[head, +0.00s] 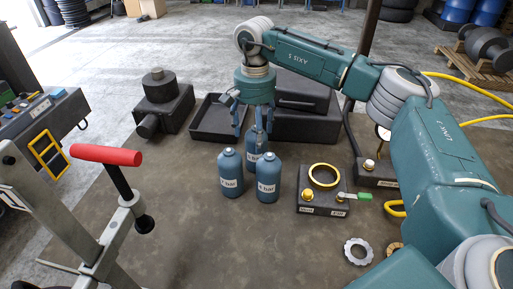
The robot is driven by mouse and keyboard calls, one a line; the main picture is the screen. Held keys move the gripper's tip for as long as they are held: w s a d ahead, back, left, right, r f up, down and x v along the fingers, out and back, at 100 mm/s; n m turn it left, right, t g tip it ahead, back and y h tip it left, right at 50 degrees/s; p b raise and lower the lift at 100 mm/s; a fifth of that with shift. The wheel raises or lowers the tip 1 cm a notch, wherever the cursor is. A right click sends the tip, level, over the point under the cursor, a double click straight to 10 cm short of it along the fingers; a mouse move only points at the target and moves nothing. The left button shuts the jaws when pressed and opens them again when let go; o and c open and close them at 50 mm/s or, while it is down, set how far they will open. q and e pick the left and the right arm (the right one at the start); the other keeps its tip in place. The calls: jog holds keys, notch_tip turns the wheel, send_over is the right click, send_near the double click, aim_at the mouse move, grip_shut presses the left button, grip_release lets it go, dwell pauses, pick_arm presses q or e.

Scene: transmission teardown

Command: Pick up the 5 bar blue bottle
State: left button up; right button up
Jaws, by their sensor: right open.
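Three blue bottles stand upright and close together on the dark bench top. One is at the left (231,175), one at the front right (267,182) and one at the back (252,160). Each has a white pressure label, but the numbers are too small for me to read surely, so I cannot tell which is the 5 bar bottle. My right gripper (254,132) points down over the back bottle. Its fingers are open on either side of that bottle's neck; I cannot tell whether they touch it. My left gripper is not in view.
A black tray (209,136) and a dark case (310,125) stand behind the bottles. A dark block with a yellow ring (323,175) is to their right. A red-handled lever (106,155) rises at the left. The bench in front of the bottles is clear.

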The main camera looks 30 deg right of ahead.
jog(key=f, duration=0.1)
jog(key=f+p, duration=0.1)
jog(key=f, duration=0.1)
jog(key=f+p, duration=0.1)
jog(key=shift+s+f, duration=0.25)
jog(key=shift+s, duration=0.15)
jog(key=shift+f, duration=0.35)
grip_shut()
jog(key=shift+w+r, duration=0.1)
